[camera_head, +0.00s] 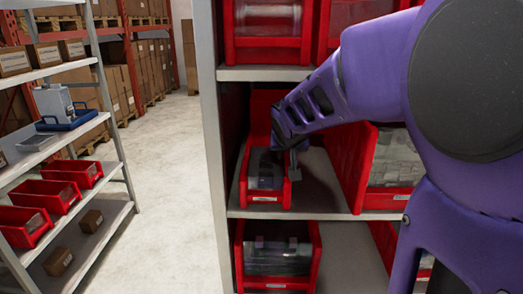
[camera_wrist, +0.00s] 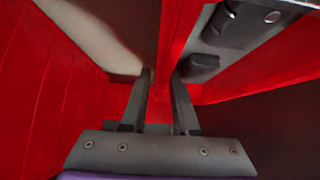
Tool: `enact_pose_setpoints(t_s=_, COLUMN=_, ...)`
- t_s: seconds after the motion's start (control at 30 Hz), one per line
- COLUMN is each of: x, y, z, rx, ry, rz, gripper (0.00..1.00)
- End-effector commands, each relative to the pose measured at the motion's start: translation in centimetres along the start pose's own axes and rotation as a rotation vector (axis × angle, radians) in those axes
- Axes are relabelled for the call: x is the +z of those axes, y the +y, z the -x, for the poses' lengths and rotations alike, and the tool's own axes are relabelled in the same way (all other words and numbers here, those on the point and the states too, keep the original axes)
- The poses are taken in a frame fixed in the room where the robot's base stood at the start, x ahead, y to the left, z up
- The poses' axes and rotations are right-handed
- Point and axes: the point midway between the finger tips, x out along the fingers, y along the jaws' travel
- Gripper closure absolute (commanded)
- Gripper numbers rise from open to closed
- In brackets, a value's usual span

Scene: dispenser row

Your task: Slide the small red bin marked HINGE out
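A small red bin (camera_head: 243,181) stands on the middle shelf in the head view, with dark and clear items inside. The label on its front is too small to read. My gripper (camera_head: 293,163) is at the bin's right side wall, close to its front. In the wrist view the two fingers of my gripper (camera_wrist: 162,74) are apart, with a thin red wall (camera_wrist: 177,40) running between them. Whether either finger touches the wall is hard to tell. Dark items (camera_wrist: 200,66) lie to the right of that wall. My arm hides part of the bin's back.
A larger red bin (camera_head: 358,160) stands right of the small one, with bare shelf (camera_head: 318,185) between. Another red bin (camera_head: 278,232) is on the shelf below, and more are above. The shelf's grey upright (camera_head: 212,130) is at left. An aisle floor (camera_head: 165,170) is clear.

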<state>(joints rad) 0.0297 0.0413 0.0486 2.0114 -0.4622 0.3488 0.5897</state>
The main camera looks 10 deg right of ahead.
Motion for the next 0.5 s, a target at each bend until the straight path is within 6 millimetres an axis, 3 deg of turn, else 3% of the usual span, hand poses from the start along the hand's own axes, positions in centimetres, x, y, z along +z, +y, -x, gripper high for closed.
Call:
enact_pose_setpoints(t_s=0.03, x=0.0, y=0.0, z=0.0, rx=0.0, ry=0.0, rz=0.0, gripper=0.78)
enact_pose_setpoints(t_s=0.17, x=0.0, y=0.0, z=0.0, rx=0.0, ry=0.0, rz=0.0, gripper=1.0)
enact_pose_setpoints(t_s=0.5, x=0.0, y=0.0, z=0.0, rx=0.0, ry=0.0, rz=0.0, gripper=1.0)
